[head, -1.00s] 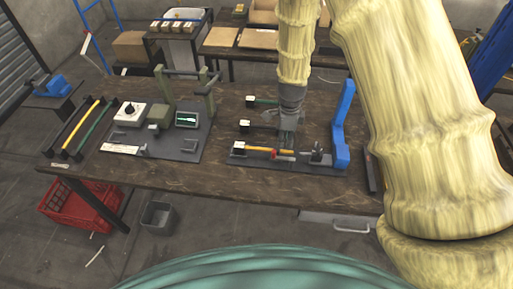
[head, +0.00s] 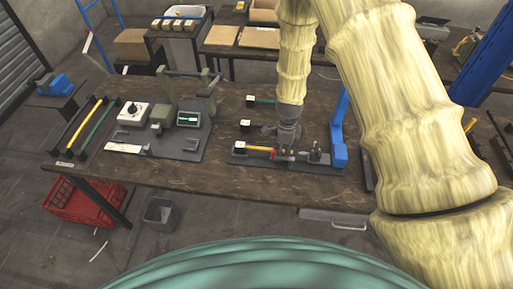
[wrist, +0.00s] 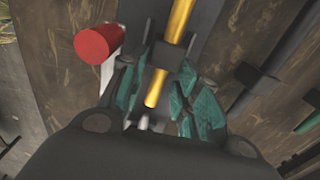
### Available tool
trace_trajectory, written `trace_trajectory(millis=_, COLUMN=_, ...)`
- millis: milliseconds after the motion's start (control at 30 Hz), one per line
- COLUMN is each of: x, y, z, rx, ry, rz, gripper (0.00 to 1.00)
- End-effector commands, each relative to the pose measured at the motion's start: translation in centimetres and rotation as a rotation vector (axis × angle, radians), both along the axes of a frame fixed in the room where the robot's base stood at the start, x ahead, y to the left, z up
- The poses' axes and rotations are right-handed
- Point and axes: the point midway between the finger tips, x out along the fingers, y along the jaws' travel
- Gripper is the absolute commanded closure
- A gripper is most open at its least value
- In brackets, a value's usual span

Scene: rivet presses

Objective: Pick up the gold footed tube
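A gold tube (head: 259,149) lies along the dark press base (head: 295,164), with a pale-topped block (head: 240,147) at its left end. In the wrist view the gold tube (wrist: 174,25) runs down from the top edge, past a dark holder, to an end (wrist: 152,100) between my fingers. My gripper (wrist: 158,92) has its teal finger pads on either side of that end and looks open, with narrow gaps beside the tube. In the head view my gripper (head: 284,143) is low over the tube's right part and hides it there. A foot on the tube is not clear.
A red cylinder (wrist: 94,44) stands close left of my fingers in the wrist view. A blue upright (head: 339,130) stands right of the gripper. Left are a green press (head: 208,105) and a rack with a yellow tube (head: 86,121) and a green one. The front tabletop is clear.

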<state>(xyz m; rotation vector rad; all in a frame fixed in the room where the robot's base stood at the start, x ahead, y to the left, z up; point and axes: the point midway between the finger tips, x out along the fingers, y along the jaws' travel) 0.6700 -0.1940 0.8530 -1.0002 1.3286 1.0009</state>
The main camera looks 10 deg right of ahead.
Motion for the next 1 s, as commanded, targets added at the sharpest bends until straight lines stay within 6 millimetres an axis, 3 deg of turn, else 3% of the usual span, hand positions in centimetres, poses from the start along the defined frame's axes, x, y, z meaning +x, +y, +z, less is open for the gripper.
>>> trace_trajectory(millis=267, x=0.0, y=0.0, z=-0.1, rx=0.0, ry=0.0, rz=0.0, gripper=0.68)
trace_trajectory(millis=433, x=0.0, y=0.0, z=-0.1, rx=0.0, ry=0.0, rz=0.0, gripper=0.99)
trace_trajectory(millis=467, x=0.0, y=0.0, z=-0.1, rx=0.0, ry=0.0, rz=0.0, gripper=1.0)
trace_trajectory(millis=767, x=0.0, y=0.0, z=0.0, rx=0.0, ry=0.0, rz=0.0, gripper=1.0)
trace_trajectory(millis=1000, x=0.0, y=0.0, z=1.7, rx=-0.002, ry=-0.002, rz=0.001, gripper=1.0)
